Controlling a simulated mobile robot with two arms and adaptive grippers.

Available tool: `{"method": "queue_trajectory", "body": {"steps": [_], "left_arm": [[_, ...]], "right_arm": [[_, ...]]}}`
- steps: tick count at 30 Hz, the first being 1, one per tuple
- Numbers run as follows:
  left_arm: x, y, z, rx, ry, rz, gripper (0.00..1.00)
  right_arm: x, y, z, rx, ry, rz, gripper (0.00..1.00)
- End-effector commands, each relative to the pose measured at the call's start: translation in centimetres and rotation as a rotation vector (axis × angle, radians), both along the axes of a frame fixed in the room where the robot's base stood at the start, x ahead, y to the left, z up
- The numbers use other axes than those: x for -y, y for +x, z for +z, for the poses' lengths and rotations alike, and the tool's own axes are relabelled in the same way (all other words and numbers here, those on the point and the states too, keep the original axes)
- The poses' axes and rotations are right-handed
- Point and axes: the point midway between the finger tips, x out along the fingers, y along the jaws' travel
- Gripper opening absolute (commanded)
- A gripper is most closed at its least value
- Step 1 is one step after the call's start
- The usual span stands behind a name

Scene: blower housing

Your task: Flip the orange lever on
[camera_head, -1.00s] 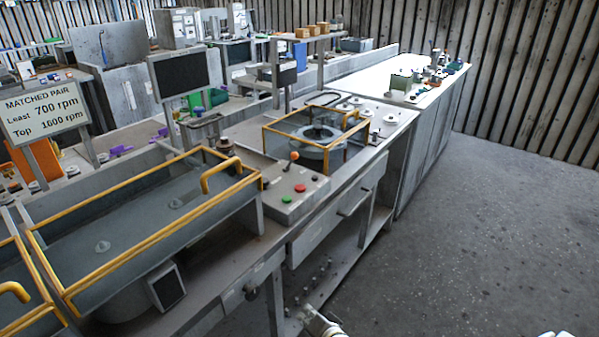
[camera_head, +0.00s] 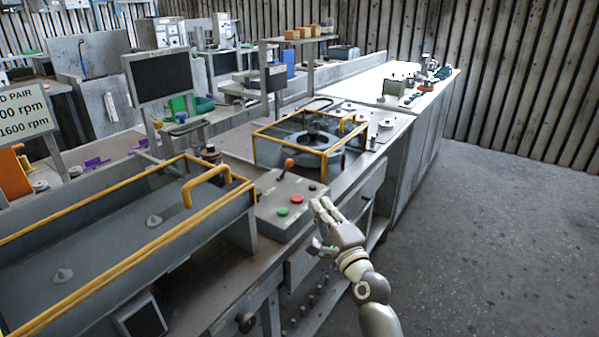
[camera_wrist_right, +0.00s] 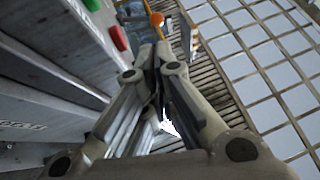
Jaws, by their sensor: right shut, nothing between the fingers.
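The orange lever (camera_head: 289,163) has an orange knob on a thin stem and stands on the grey control box (camera_head: 272,221), tilted up and to the right in the head view. A green button (camera_head: 283,212) and a red button (camera_head: 297,198) sit on the same box. My right gripper (camera_head: 322,205) is shut and empty, just right of the box's front edge and apart from the lever. In the right wrist view the shut fingers (camera_wrist_right: 152,75) point towards the orange knob (camera_wrist_right: 157,19), which shows beyond their tips. My left gripper is not in view.
A yellow-railed trough (camera_head: 110,246) stands left of the box. A yellow-framed guard around a blower housing (camera_head: 313,140) stands behind it. A black screen (camera_head: 160,76) rises at the back left. The floor (camera_head: 500,230) on the right is clear.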

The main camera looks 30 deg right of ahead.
Motion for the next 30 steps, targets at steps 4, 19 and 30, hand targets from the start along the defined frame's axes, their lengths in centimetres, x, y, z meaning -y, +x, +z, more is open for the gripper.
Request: {"method": "queue_trajectory", "body": {"steps": [4,19,30], "left_arm": [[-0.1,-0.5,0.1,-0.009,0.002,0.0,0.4],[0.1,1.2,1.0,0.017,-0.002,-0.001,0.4],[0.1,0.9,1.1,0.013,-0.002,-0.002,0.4]], "right_arm": [[0.2,1.1,0.3,0.001,-0.001,0.001,0.0],[1.9,9.4,2.0,0.0,-0.003,0.0,0.0],[2.6,13.1,2.6,-0.001,-0.002,0.0,0.0]]}}
